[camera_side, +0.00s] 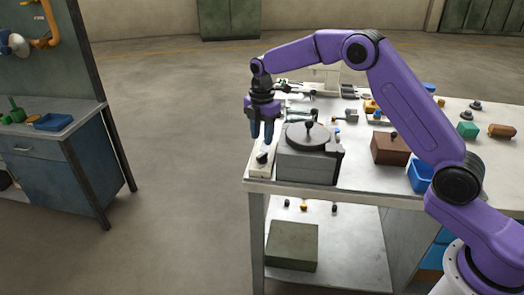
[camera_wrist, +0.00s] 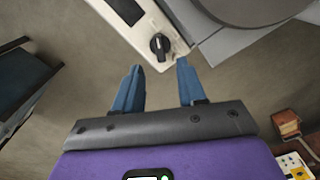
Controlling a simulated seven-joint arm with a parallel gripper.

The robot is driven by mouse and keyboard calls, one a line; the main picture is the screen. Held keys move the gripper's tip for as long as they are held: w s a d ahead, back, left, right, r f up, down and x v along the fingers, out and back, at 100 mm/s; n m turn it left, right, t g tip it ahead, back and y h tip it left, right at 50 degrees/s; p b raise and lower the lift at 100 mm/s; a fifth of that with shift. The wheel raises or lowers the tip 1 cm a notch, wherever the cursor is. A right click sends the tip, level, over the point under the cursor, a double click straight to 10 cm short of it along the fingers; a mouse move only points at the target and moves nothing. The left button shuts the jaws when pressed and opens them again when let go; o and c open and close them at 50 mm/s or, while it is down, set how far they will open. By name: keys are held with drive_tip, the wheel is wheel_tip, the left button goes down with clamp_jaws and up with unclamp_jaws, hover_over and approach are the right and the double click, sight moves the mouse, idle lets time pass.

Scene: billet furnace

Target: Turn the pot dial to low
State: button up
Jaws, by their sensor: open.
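The pot dial (camera_wrist: 160,45) is a black knob with a pale pointer line on a white control panel (camera_wrist: 118,42). In the side view the dial (camera_side: 262,157) sits near the table's front left corner, left of the grey pot furnace (camera_side: 308,162) with its round lid. My gripper (camera_wrist: 158,68) has blue fingers, open and empty, with the dial just beyond the fingertips in the wrist view. In the side view my gripper (camera_side: 262,143) points down above the dial, apart from it as far as I can tell. The dial's markings are too small to read.
The furnace body stands close on the right of the gripper. A brown block (camera_side: 391,148) and a blue bin (camera_side: 420,176) lie farther right on the table. The floor left of the table is open, up to a blue workbench (camera_side: 62,165).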

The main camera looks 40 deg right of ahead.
sight(262, 154)
wheel_tip(262, 154, down, 6)
drive_tip(key=shift+f, duration=0.25)
clamp_jaws()
